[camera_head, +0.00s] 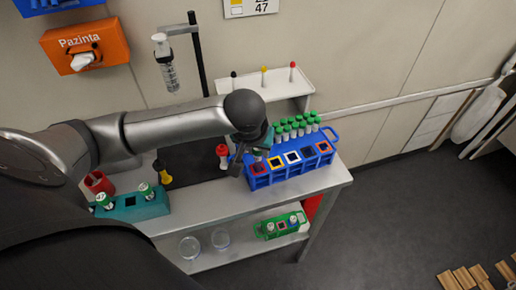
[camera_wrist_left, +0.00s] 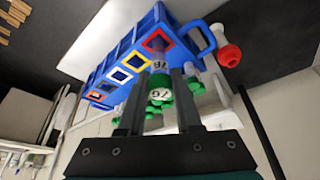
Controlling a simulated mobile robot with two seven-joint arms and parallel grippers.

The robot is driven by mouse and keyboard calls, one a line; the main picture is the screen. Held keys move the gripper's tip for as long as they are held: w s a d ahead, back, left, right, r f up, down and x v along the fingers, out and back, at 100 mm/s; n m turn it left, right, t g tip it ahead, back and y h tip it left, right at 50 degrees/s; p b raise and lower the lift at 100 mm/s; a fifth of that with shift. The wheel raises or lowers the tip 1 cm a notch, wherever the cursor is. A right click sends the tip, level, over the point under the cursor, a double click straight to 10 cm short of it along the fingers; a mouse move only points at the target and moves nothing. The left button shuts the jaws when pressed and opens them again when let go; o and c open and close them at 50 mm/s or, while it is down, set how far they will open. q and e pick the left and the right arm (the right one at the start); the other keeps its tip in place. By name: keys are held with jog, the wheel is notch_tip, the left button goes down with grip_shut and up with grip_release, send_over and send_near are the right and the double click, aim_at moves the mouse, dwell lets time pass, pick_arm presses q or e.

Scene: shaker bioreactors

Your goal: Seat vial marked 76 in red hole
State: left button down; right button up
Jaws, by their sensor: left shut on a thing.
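The vial marked 76 (camera_wrist_left: 160,96) has a green cap with 76 on its top. My left gripper (camera_wrist_left: 158,108) is shut on it, with one finger on each side. In the head view my left gripper (camera_head: 246,156) is at the left end of the blue rack (camera_head: 290,173). The red-framed hole (camera_wrist_left: 156,40) at that end lies close to the vial's lower end; I cannot tell whether the tip is inside. In the head view this red hole (camera_head: 258,169) shows just beside the fingers. My right gripper is not in view.
Several green-capped vials (camera_head: 295,127) stand behind. A red-topped item (camera_head: 222,152) is left of the gripper. A teal rack (camera_head: 140,208) with vials stands front left. A green rack (camera_head: 280,226) is on the lower shelf.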

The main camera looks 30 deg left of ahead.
aim_at(257, 158)
pick_arm(q)
jog(key=shift+f, duration=2.05)
dwell(1.6)
jog(key=c, duration=0.5)
grip_release()
jog(key=shift+r, duration=0.1)
jog(key=p+v, duration=0.3)
jog(key=v, duration=1.2)
jog(key=shift+s+d, duration=0.1)
jog(key=shift+s, duration=0.05)
jog(key=shift+d, duration=0.1)
